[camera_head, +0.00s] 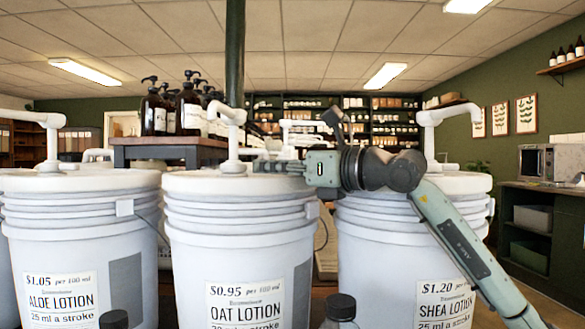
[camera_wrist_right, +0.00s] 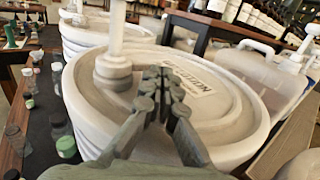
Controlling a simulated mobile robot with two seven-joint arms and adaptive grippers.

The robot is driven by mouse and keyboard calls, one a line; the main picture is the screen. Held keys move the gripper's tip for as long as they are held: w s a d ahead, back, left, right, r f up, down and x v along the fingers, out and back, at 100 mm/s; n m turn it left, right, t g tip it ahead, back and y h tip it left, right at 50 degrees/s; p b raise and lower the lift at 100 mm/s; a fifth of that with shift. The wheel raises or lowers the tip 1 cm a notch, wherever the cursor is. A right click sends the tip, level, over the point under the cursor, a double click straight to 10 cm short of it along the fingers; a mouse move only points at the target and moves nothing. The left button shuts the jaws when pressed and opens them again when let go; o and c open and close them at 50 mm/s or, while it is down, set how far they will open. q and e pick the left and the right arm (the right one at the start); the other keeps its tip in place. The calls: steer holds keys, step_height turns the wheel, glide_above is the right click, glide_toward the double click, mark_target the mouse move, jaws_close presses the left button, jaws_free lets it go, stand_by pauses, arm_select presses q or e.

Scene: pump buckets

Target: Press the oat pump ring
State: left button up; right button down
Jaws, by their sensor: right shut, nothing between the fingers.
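The oat lotion bucket (camera_head: 238,245) is the white middle one, labelled $0.95. Its white pump (camera_head: 232,130) stands upright on the lid, with a ring (camera_head: 235,166) around its base. My right gripper (camera_head: 262,166) comes in from the right at lid height, its fingertips close beside the ring. In the right wrist view the fingers (camera_wrist_right: 158,74) are shut and empty over the lid. The ring (camera_wrist_right: 112,70) is just left of the fingertips there; I cannot tell whether they touch. My left gripper is not in view.
The aloe bucket (camera_head: 80,240) stands left, and the shea bucket (camera_head: 400,260) stands right, behind my right arm. Dark-capped bottles (camera_head: 341,308) stand in front. A wooden stand (camera_head: 165,150) with pump bottles is behind. Small bottles (camera_wrist_right: 58,125) line the left in the wrist view.

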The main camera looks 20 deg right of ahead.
steer(key=v, duration=1)
steer(key=shift+s, duration=0.3)
steer(key=shift+d+f, duration=0.1)
steer(key=shift+d, duration=0.05)
